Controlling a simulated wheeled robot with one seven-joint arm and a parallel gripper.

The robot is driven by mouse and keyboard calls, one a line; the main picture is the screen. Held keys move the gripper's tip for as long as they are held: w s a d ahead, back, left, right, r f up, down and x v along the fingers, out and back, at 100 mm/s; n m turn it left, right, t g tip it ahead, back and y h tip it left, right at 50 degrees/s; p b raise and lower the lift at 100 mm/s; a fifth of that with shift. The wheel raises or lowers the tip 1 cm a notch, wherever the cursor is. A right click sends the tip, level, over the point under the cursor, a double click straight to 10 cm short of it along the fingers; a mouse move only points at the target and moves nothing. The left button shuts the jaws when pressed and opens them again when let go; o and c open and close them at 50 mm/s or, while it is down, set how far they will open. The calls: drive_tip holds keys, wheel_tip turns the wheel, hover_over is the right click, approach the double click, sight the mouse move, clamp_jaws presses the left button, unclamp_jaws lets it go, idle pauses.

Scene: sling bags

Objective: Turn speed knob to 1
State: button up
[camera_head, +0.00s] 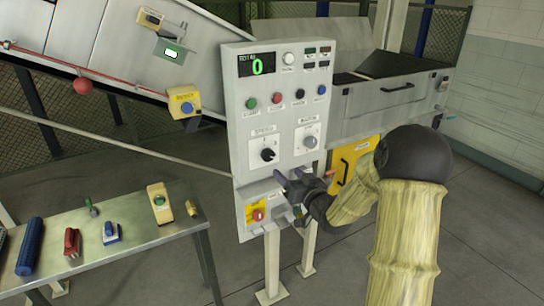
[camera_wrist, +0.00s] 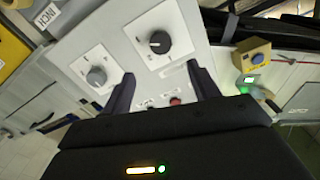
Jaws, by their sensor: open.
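The speed knob (camera_head: 268,154) is a black rotary knob on a white plate labelled SPEED, on the upright grey control panel (camera_head: 232,110). It also shows in the wrist view (camera_wrist: 159,42), with a pale pointer mark; I cannot read which number it points to. My gripper (camera_head: 287,180) is open and empty, just below and a little right of the speed knob in the head view. In the wrist view my gripper's fingers (camera_wrist: 160,78) are spread, with the knob beyond their tips and apart from them.
A grey knob (camera_head: 310,142) sits right of the speed knob and also shows in the wrist view (camera_wrist: 96,76). Coloured buttons and a display reading 0 (camera_head: 257,67) are above. A red button on yellow (camera_head: 258,215) is below. A metal table (camera_head: 150,250) with tools stands left.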

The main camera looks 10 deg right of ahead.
sight(270, 156)
drive_tip(key=p+x, duration=0.2)
drive_tip(key=x, duration=0.9)
drive_tip(key=shift+a, duration=0.1)
drive_tip(key=c, duration=1)
